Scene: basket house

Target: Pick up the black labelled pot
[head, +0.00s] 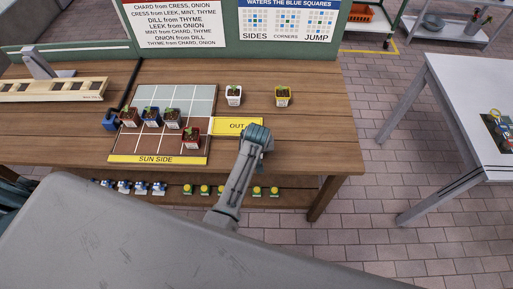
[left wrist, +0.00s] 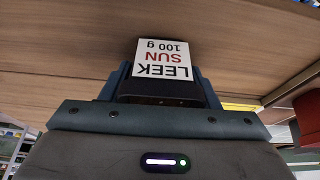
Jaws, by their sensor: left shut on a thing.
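The black pot (left wrist: 160,92) shows in the left wrist view, between the blue fingers of my left gripper. Its white label (left wrist: 163,60) reads LEEK, SUN, 100 g and appears upside down. My left gripper (head: 258,135) is shut on this pot. In the head view the gripper is beside the right end of the yellow OUT plate, over the front right of the wooden bench. The pot is hidden behind the gripper there. I cannot tell whether it touches the bench. My right gripper is not in view.
A tiled grid (head: 150,96) marked SUN SIDE holds several seedling pots, including a red pot (head: 191,139) at its front right. A yellow OUT plate (head: 229,126) adjoins it. A white pot (head: 233,96) and a yellow pot (head: 283,97) stand behind. The bench's right side is clear.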

